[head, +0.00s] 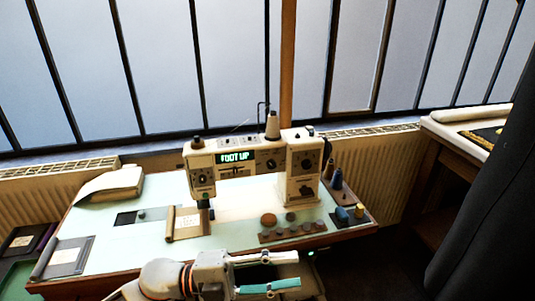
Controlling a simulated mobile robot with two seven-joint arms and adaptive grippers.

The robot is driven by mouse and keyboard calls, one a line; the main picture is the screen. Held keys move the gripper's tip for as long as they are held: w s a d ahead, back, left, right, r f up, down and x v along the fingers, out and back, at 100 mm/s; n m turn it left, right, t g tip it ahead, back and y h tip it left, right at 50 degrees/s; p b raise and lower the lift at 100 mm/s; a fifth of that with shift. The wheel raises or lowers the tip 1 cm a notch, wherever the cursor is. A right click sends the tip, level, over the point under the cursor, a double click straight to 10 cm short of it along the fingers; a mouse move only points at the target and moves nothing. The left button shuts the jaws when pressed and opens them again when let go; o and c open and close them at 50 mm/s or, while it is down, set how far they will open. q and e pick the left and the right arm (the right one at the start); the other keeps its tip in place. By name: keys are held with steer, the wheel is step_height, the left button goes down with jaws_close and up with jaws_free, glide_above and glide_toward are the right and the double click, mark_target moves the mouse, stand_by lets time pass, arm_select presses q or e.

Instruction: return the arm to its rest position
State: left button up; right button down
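My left arm (165,279) comes in at the bottom left, in front of the sewing table. My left gripper (288,271) points right at the bottom middle, close to the table's front edge. Its two fingers are apart, with teal along the nearer one, and I see nothing held between them. My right arm and gripper are not in view.
A sewing machine (236,160) reading "FOOT UP" stands on the pale table (120,254). Around it are a cream cloth roll (112,184), fabric pieces (66,257), a tray of round pieces (292,232) and spools (337,180). Another table (470,128) and dark cloth (490,215) stand right.

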arm_select(q)
steer(key=w+a+f+n+t+y, duration=0.35)
steer(key=a+f+n+t, duration=0.2)
steer(key=n+t, duration=0.35)
steer(key=w+a+f+n+t+y, duration=0.3)
steer(key=a+f+n+t+y, duration=0.25)
steer(key=n, duration=0.45)
steer(key=s+a+f+n+g+y, duration=0.1)
steer(key=s+a+f+n+y, duration=0.1)
steer(key=s+a+f, duration=0.2)
steer(key=s+a+f+n+g+y, duration=0.2)
steer(key=s+a+f+n+y, duration=0.1)
steer(key=f, duration=0.7)
steer(key=s+a+f+n+g+y, duration=0.1)
steer(key=s+a+f+n+y, duration=0.1)
steer(key=s+a+f, duration=0.3)
steer(key=shift+s+a+f+n+y, duration=0.25)
steer(key=shift+s+f+n+y, duration=0.25)
steer(key=shift+s+f, duration=0.4)
steer(key=shift+w+g, duration=0.1)
steer(key=shift+g, duration=0.15)
